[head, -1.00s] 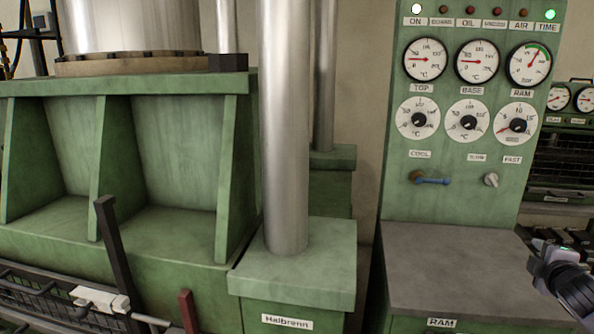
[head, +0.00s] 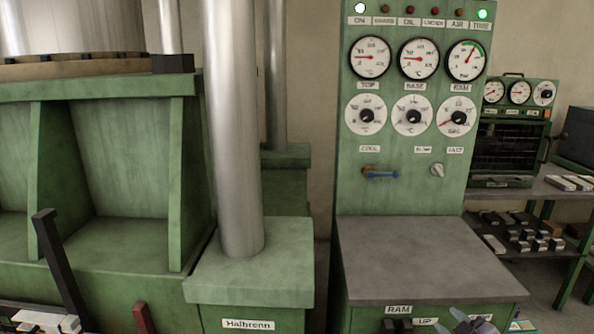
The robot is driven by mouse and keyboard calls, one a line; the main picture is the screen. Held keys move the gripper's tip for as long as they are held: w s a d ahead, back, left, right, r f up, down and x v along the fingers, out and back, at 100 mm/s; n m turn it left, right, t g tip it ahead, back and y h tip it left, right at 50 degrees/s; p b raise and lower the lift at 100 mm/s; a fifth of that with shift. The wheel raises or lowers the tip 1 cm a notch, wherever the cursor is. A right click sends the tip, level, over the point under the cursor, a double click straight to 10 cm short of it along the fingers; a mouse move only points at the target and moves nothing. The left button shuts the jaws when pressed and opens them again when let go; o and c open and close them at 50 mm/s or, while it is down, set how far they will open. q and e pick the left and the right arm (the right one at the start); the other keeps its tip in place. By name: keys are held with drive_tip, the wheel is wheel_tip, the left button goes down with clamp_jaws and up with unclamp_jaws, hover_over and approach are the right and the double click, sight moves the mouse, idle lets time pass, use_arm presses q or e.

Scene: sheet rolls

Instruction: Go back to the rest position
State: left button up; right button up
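My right gripper (head: 466,323) shows only in part at the bottom edge of the head view, in front of the green cabinet below the grey worktop. Its dark grey tip pieces are small and cut off by the frame, so I cannot tell whether it is open or shut. No held object can be made out there.
A green press (head: 118,258) with steel columns (head: 232,130) fills the left. A green control panel (head: 408,185) with gauges rises behind a grey worktop (head: 420,258). A shelf (head: 540,187) with small blocks stands right. A dark lever (head: 60,262) sticks up lower left.

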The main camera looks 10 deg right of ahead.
drive_tip(key=s+a+f+m+g+y, duration=0.1)
drive_tip(key=s+a+f+m+y, duration=0.1)
drive_tip(key=s+a+f, duration=0.4)
drive_tip(key=s+a+f+m+g+y, duration=0.1)
drive_tip(key=s+a+f, duration=0.5)
drive_tip(key=s+a, duration=0.9)
drive_tip(key=shift+a+m+g+y, duration=0.45)
drive_tip(key=shift+a+g, duration=0.25)
drive_tip(key=shift+a, duration=0.4)
drive_tip(key=shift+d+f, duration=0.1)
drive_tip(key=shift+f, duration=0.05)
